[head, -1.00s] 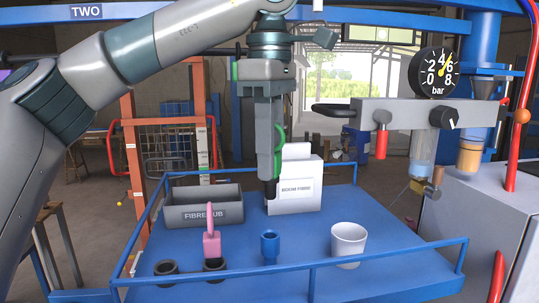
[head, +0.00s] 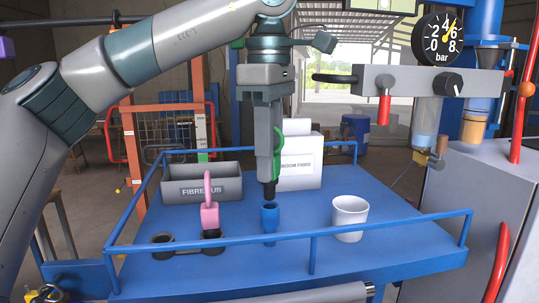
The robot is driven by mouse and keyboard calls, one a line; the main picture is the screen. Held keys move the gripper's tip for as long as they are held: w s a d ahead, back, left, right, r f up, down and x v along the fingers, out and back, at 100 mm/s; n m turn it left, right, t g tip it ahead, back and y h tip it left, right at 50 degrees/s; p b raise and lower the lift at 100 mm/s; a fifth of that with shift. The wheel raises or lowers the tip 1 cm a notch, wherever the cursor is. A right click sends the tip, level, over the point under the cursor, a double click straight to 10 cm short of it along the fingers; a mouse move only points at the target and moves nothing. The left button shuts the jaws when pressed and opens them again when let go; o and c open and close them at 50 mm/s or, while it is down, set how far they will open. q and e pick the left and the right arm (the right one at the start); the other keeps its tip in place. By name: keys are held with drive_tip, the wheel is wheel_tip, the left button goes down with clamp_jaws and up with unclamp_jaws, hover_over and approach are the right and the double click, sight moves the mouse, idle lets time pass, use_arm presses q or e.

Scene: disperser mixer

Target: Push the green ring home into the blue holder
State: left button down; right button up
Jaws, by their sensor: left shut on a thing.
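My left gripper (head: 269,188) points straight down over the table and is shut. A narrow curved green piece, which I take for the green ring (head: 279,152), shows along the right side of its fingers; the rest is hidden by them. The blue holder (head: 269,223) is a small upright cup with its open top facing up, on the table. The dark fingertips are right above its rim, roughly in line with it. I cannot tell whether they touch it or reach into it. My right gripper is not in view.
The blue table (head: 225,265) has a rail round it. A pink piece (head: 209,215) stands at a dark cup, beside another dark cup (head: 162,243). A white cup (head: 349,216) stands right of the holder. A grey tub (head: 203,190) and a white box (head: 300,176) are behind.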

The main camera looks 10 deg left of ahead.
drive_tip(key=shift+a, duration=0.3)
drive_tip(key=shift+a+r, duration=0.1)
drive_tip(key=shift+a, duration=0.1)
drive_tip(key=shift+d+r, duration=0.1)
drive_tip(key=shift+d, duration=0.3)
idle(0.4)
use_arm(q)
drive_tip(key=shift+p, duration=0.35)
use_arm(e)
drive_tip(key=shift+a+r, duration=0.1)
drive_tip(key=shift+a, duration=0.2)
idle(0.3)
use_arm(q)
drive_tip(key=shift+f+b, duration=0.45)
drive_tip(key=shift+f, duration=0.25)
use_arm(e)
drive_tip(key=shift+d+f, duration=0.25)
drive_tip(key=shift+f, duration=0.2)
